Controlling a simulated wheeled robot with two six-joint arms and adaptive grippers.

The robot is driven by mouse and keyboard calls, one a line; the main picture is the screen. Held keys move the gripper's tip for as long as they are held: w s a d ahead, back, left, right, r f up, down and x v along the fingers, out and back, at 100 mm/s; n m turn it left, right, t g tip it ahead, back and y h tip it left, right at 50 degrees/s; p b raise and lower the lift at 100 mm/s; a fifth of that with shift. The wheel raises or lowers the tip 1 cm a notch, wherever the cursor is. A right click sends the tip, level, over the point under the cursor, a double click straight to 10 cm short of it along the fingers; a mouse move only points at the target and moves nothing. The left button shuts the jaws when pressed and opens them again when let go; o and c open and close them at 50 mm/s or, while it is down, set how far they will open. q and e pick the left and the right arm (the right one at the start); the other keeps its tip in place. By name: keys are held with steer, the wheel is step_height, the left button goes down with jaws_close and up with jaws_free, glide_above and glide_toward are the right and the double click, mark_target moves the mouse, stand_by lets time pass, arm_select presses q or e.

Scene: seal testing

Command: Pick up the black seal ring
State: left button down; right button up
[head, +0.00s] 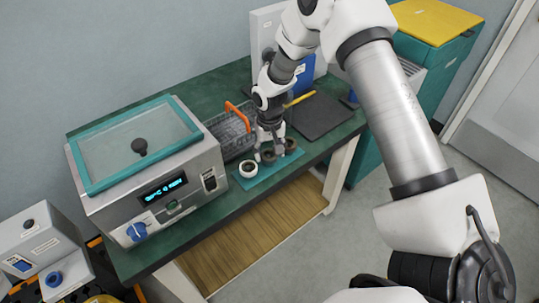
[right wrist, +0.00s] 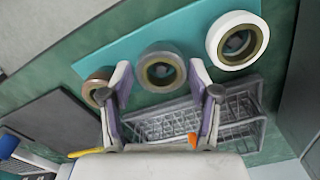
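Three rings lie in a row on a teal mat (head: 262,178), which also shows in the right wrist view (right wrist: 112,58). The middle ring (right wrist: 143,74) looks dark grey and is the best match for the black seal ring; it also shows in the head view (head: 268,157). A white ring (right wrist: 216,42) and a brownish ring (right wrist: 91,86) lie on either side of it. My right gripper (right wrist: 160,69) is open, its fingers either side of the middle ring; contact cannot be told. In the head view my right gripper (head: 268,153) is low over the mat. My left gripper is not in view.
A wire basket (head: 231,134) with an orange handle (head: 238,115) stands behind the mat. A teal-lidded machine (head: 150,180) is at the left. A dark flat board (head: 317,116) lies at the right. The green table's front edge is close to the mat.

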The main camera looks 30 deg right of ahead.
steer(key=shift+a, duration=0.1)
steer(key=c, duration=0.7)
steer(key=shift+o, duration=0.2)
steer(key=shift+r, duration=0.1)
steer(key=shift+r, duration=0.6)
step_height(320, 180, up, 2)
steer(key=shift+r+b, duration=0.1)
steer(key=shift+b, duration=0.5)
steer(key=s+a+r+b, duration=0.1)
steer(key=s+a+b, duration=0.2)
steer(key=s, duration=1.2)
steer(key=shift+s+a+r+b, duration=0.2)
steer(key=shift+s+r+b, duration=0.1)
steer(key=shift+b, duration=0.7)
